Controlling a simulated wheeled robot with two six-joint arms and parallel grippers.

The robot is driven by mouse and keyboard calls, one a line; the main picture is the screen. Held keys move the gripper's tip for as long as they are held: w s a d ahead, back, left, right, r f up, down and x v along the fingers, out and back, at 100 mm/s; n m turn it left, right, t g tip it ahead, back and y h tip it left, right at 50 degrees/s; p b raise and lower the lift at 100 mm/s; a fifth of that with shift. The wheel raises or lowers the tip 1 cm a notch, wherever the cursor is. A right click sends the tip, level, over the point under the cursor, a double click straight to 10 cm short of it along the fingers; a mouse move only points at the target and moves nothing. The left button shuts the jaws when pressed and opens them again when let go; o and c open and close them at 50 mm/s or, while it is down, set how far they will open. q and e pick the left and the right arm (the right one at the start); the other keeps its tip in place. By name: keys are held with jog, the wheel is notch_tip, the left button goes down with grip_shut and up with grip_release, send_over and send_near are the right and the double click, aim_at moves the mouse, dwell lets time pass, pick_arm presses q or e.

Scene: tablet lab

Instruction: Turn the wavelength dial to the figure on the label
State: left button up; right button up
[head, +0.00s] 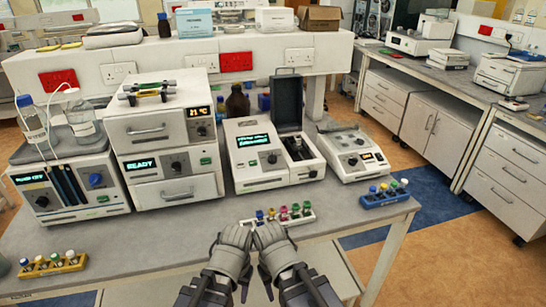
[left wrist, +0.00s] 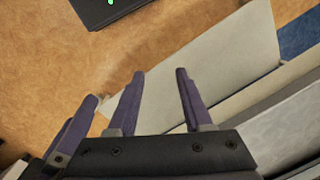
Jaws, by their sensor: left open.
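The spectrophotometer (head: 262,160) stands mid-bench in the head view, with its dark sample lid (head: 287,99) raised and a lit green display (head: 253,140). My left gripper (head: 238,232) is open and empty in front of the bench edge, well short of the dial. Its spread fingers also show in the left wrist view (left wrist: 130,100). My right gripper (head: 266,230) is close beside it; its jaw state is unclear.
A rack of coloured vials (head: 282,218) lies between my grippers and the spectrophotometer. Stacked instruments (head: 160,140) stand to the left. The front bench strip (head: 150,242) is mostly clear.

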pick_arm(q)
jog(key=shift+o, duration=0.9)
jog(key=shift+w+r, duration=0.25)
jog(key=shift+o, duration=1.2)
jog(key=w+d+r+m+t+p, duration=0.1)
jog(key=w+d+r+m+p, duration=0.2)
jog(key=w, duration=0.6)
jog(key=w+d+r+m+p, duration=0.3)
jog(key=w+r+p, duration=0.3)
jog(key=w, duration=0.3)
jog(key=shift+w+r+t+h+p, duration=0.15)
jog(key=shift+r+t+h+p, duration=0.1)
jog(key=shift+t+h+p, duration=0.2)
jog(key=m+t+h+p, duration=0.1)
jog(key=m+t+p, duration=0.2)
jog(key=m+p, duration=0.7)
send_near(272, 156)
jog(key=shift+w+f+m, duration=0.2)
jog(key=shift+f+m, duration=0.1)
jog(key=shift+f, duration=0.1)
jog(key=shift+f, duration=0.1)
jog(key=b+x, duration=0.7)
jog(key=shift+d+f, duration=0.1)
jog(key=shift+f, duration=0.2)
jog(key=shift+c, duration=0.3)
